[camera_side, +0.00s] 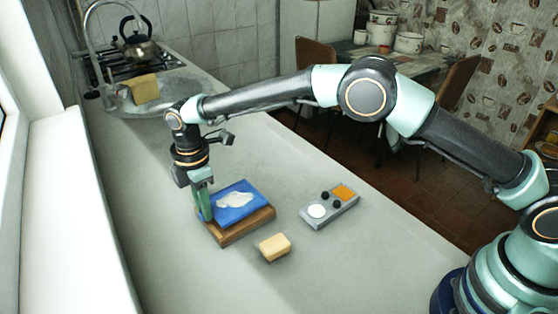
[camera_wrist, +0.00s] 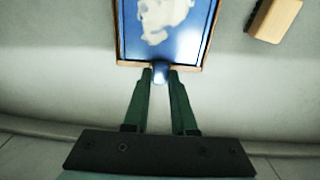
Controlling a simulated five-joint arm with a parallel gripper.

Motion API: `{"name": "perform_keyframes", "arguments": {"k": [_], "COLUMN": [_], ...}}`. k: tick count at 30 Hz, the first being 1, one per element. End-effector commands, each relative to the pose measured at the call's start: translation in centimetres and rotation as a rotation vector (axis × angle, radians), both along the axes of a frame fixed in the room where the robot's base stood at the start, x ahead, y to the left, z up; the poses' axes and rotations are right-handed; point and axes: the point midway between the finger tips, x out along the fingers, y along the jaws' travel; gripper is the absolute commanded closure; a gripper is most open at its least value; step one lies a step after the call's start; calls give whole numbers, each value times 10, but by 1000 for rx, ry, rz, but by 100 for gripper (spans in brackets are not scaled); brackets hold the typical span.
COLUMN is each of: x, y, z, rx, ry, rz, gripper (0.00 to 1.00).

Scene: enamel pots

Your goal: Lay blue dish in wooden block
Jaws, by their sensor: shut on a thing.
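The blue dish (camera_side: 251,206) is a flat rectangular tray with a white patch on it. It lies on or just over the wooden block (camera_side: 245,229), whose brown edge shows along the front. My gripper (camera_side: 205,203) points down at the dish's left end. In the wrist view the dish (camera_wrist: 198,28) fills the top middle, with a thin brown rim of the block (camera_wrist: 208,52) around its edges. There my gripper (camera_wrist: 161,72) is shut on a small tab at the dish's near end. Whether the dish touches the block's floor is hidden.
A tan sponge-like block (camera_side: 275,247) lies just in front of the wooden block. A grey tray (camera_side: 330,206) with a white disc, black knobs and an orange square sits to the right. A sink (camera_side: 160,95) and kettle (camera_side: 137,48) are at the back. The left counter is clear.

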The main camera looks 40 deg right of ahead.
Motion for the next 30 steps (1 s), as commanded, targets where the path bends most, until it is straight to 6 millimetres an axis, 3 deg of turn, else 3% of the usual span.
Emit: {"name": "perform_keyframes", "arguments": {"k": [30], "x": [0], "y": [0], "z": [-17], "rx": [0], "ry": [-1], "rz": [0], "gripper": [100]}}
